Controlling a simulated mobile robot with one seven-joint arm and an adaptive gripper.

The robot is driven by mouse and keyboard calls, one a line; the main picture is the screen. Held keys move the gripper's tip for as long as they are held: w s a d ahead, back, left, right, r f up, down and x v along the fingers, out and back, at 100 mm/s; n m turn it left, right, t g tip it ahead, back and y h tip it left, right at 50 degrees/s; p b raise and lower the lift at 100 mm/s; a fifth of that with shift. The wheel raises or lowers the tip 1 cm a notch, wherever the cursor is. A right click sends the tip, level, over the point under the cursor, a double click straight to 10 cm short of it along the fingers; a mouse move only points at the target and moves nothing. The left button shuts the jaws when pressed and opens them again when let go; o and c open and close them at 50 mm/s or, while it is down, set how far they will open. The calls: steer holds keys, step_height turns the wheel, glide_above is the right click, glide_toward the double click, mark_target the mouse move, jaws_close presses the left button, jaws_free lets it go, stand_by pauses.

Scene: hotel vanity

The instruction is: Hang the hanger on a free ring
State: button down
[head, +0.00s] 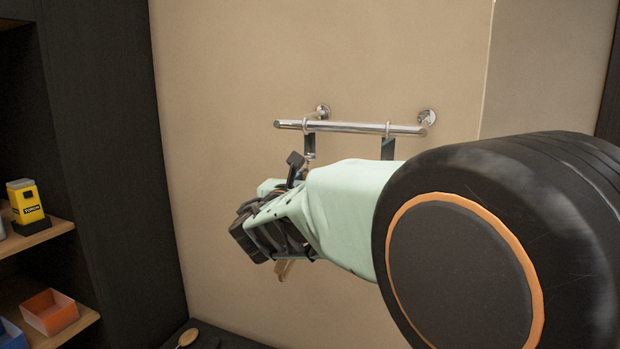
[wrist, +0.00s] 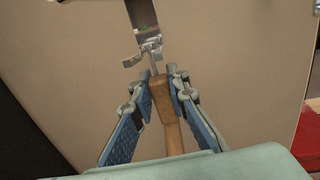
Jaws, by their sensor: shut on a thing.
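The hanger has a brown wooden body (wrist: 175,110) and a metal stem at its top. My gripper (wrist: 161,94) is shut on the wood near the top, with a blue-padded finger on each side. A dark strap (wrist: 143,14) with shiny metal fittings (wrist: 150,46) at its end is just beyond the stem. I cannot tell whether the hook is through a ring or only close to it. In the head view, my gripper (head: 268,232) is below the left part of a chrome rail (head: 355,127), and a bit of the wooden hanger (head: 284,268) shows beneath it.
Two dark straps hang from the rail, the left one (head: 309,143) and the right one (head: 388,147); my arm hides the right one's lower end. Shelves at the left hold a yellow torch (head: 26,203) and an orange box (head: 49,312). A wooden brush-like item (head: 187,338) lies below.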

steer(key=shift+f, duration=0.1)
stand_by(0.3)
steer(key=c, duration=1.8)
jaws_free()
